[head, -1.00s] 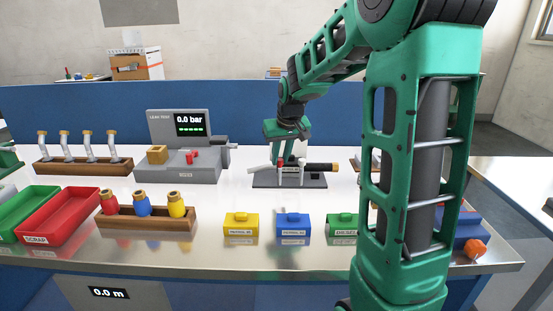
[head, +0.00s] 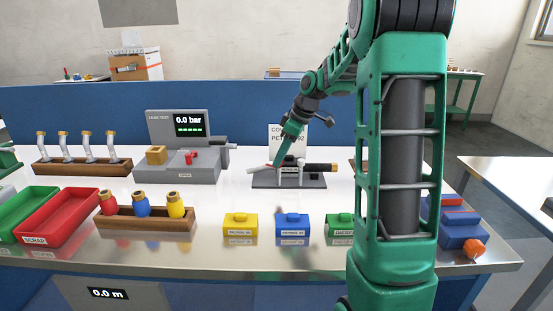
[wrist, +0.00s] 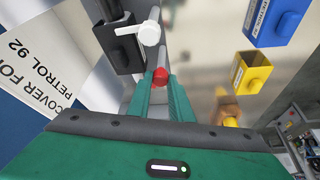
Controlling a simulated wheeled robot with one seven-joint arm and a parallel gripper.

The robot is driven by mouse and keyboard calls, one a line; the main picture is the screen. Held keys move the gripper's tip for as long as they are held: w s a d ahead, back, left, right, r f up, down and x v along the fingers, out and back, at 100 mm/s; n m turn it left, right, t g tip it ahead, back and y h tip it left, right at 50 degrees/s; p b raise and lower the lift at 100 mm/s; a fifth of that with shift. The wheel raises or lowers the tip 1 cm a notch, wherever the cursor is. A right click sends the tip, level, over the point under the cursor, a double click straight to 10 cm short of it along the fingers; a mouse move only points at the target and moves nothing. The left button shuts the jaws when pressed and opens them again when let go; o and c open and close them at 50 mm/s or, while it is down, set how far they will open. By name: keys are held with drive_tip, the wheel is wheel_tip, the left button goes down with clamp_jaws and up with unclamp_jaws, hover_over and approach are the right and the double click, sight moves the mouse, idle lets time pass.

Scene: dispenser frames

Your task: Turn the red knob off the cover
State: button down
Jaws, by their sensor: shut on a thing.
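The red knob (wrist: 160,76) shows in the wrist view between the tips of my green gripper fingers. My gripper (wrist: 160,84) is shut on it. In the head view my gripper (head: 275,162) comes down slanted to the left end of the dark fixture (head: 289,182) on the bench. The fixture carries a grey piece with a small label and a black cylinder (head: 318,167) with a brass-coloured end. A white part with a lever (wrist: 148,33) lies just beyond the knob in the wrist view. I cannot tell clearly which piece is the cover.
A sign reading "PETROL 92" (wrist: 40,70) stands behind the fixture. Yellow (head: 240,224), blue (head: 292,224) and green (head: 340,225) boxes stand in front. The leak tester (head: 185,150) is to the left, and a rack (head: 150,217) of coloured pieces is at the front left.

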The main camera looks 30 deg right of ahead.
drive_tip(key=shift+w+d+r+n+g+y, duration=0.1)
drive_tip(key=shift+n+y, duration=0.05)
drive_tip(key=shift+n, duration=0.4)
drive_tip(key=shift+w+d+f+n+g+y, duration=0.1)
drive_tip(key=shift+n+y, duration=0.1)
drive_tip(key=shift+n, duration=0.4)
drive_tip(key=shift+r+n+g+y, duration=0.1)
drive_tip(key=shift+n+y, duration=0.05)
drive_tip(key=shift+n, duration=0.4)
drive_tip(key=shift+d+r, duration=0.1)
drive_tip(key=c, duration=1.8)
unclamp_jaws()
drive_tip(key=shift+w, duration=0.1)
drive_tip(key=shift+o, duration=1.1)
drive_tip(key=v, duration=1)
drive_tip(key=shift+r, duration=0.25)
